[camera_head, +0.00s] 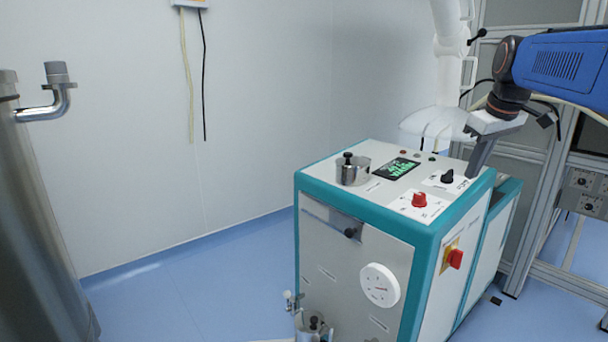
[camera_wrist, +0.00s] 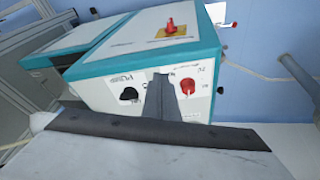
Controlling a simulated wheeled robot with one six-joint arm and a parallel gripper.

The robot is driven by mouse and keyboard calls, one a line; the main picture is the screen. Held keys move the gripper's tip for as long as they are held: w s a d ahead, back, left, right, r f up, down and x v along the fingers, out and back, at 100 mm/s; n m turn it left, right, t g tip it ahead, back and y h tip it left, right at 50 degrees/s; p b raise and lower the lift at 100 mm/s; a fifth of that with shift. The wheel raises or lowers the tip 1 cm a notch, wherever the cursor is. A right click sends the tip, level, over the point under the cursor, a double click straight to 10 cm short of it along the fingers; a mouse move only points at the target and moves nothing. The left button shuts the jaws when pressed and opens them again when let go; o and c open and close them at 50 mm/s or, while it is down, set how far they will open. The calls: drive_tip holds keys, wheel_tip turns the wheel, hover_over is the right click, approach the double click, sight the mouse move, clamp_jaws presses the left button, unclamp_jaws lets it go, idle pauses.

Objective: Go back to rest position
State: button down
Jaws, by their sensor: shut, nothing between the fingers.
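My gripper (camera_head: 474,171) is at the end of the blue arm, at the right of the head view. Its dark fingers are shut with nothing between them and point down at the right part of the machine's top panel. The web converter (camera_head: 340,238) is a white cabinet with teal edges. In the wrist view the shut fingers (camera_wrist: 161,82) show in front of the panel, between a black knob (camera_wrist: 129,94) and a red knob (camera_wrist: 188,87). Whether the fingertips touch the panel cannot be told.
The machine's top carries a metal cup (camera_head: 353,176), a small screen (camera_head: 396,168) and the red knob (camera_head: 419,200). A red switch (camera_head: 455,258) is on its side. A white extraction hood (camera_head: 436,122) hangs close to my gripper. A steel vessel (camera_head: 35,220) stands left; blue floor between is clear.

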drive_tip(key=s+a+f+m, duration=0.1)
drive_tip(key=s+a+f, duration=0.3)
drive_tip(key=s+f, duration=0.4)
drive_tip(key=s+a+f+m, duration=0.1)
drive_tip(key=s+a+f, duration=0.3)
drive_tip(key=s+f, duration=0.5)
drive_tip(key=s+a+f+m, duration=0.2)
drive_tip(key=s+a+f, duration=0.2)
drive_tip(key=s+f, duration=0.4)
drive_tip(key=s, duration=0.2)
drive_tip(key=shift+s+a+f+t, duration=0.2)
drive_tip(key=shift+s+f+t, duration=0.1)
drive_tip(key=shift+s+f, duration=0.1)
drive_tip(key=c, duration=2.4)
unclamp_jaws()
drive_tip(key=shift+r, duration=0.1)
drive_tip(key=shift+c, duration=0.2)
